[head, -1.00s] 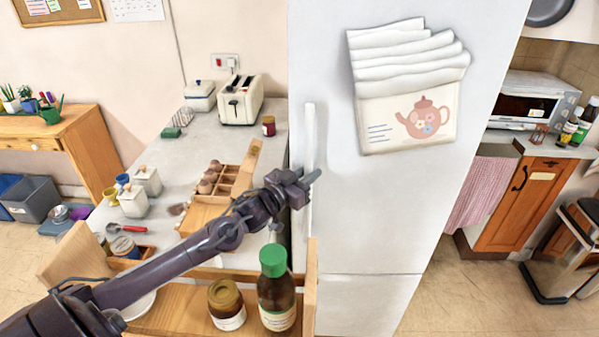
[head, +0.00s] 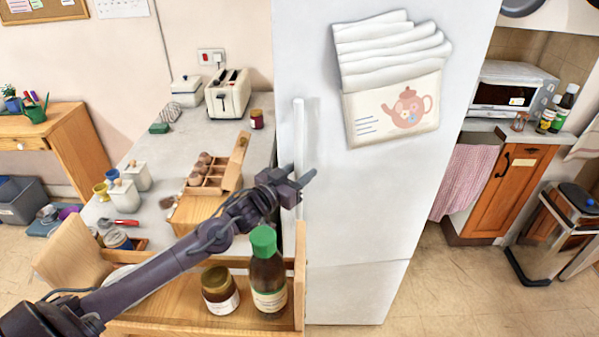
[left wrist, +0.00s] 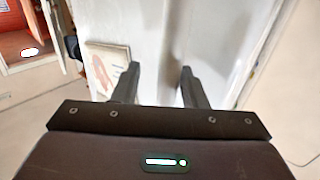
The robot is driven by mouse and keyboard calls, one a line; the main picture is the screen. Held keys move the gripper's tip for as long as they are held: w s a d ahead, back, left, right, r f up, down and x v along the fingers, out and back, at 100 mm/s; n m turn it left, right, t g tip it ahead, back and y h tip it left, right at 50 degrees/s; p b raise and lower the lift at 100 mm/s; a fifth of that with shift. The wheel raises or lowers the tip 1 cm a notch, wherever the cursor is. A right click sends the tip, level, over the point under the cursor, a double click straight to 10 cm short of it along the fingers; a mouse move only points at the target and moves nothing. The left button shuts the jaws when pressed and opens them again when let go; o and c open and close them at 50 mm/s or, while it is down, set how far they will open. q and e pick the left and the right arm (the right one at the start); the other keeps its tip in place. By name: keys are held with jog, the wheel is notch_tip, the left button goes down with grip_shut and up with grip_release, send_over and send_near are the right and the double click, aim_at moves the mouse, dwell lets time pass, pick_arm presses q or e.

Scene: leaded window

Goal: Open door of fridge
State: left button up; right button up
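The white fridge (head: 360,215) stands in the middle of the head view with its door shut. Its long vertical handle (head: 298,135) runs along the door's left edge. My left gripper (head: 304,184) is at the handle's lower part, and its fingers cover a piece of it. In the left wrist view the two fingers (left wrist: 155,88) are spread apart in front of the pale fridge front (left wrist: 210,35). I cannot tell for sure whether the handle lies between them or whether they touch it. My right gripper is in neither view.
A wooden tray (head: 150,325) with a green-capped bottle (head: 268,275) and a brown jar (head: 220,290) lies below my left arm. A counter (head: 205,140) with a toaster (head: 228,95) is left of the fridge.

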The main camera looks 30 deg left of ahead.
pick_arm(q)
jog(key=shift+s+a+f, duration=0.1)
jog(key=shift+s+f, duration=0.05)
jog(key=shift+s, duration=0.4)
jog(key=s+b, duration=0.1)
jog(key=s, duration=0.1)
jog(key=s+a, duration=0.1)
jog(key=s, duration=0.1)
jog(key=shift+s+b, duration=0.3)
jog(key=shift+b, duration=0.1)
jog(key=shift+s+a, duration=0.15)
jog(key=shift+s, duration=0.85)
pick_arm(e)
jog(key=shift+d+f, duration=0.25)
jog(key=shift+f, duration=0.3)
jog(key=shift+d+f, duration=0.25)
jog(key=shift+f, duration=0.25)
